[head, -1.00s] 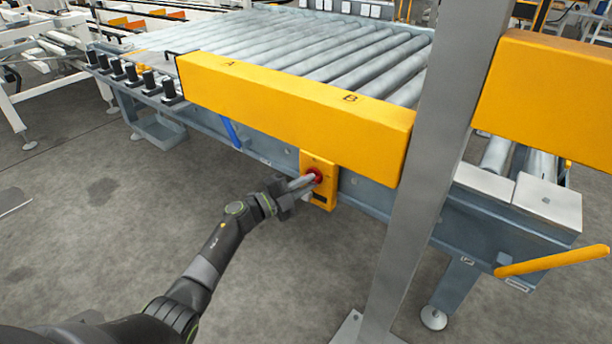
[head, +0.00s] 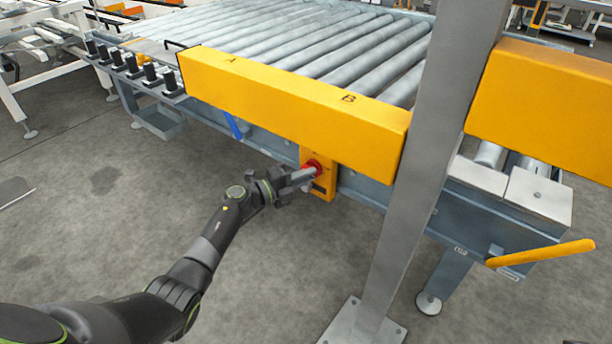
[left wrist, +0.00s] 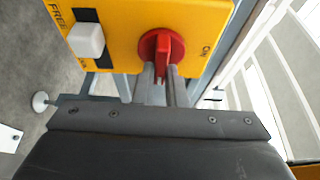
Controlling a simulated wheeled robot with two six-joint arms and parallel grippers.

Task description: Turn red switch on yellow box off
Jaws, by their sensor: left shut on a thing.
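The yellow box (head: 325,187) is mounted on the side of the roller conveyor, below the yellow beam. Its red switch (head: 312,168) is on the front face. My left gripper (head: 305,174) reaches it from the left, with its fingers at the switch. In the left wrist view the red switch (left wrist: 159,50) is a round knob with a raised handle. The left gripper's fingers (left wrist: 162,78) are shut on that handle. An "ON" label shows to the right of the knob on the yellow box (left wrist: 115,25). My right gripper is not in view.
A white switch (left wrist: 87,40) with a "FREE" label sits left of the red one. A grey upright post (head: 425,150) stands right of the box. A yellow beam (head: 290,98) runs above it. The floor (head: 270,270) below is clear.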

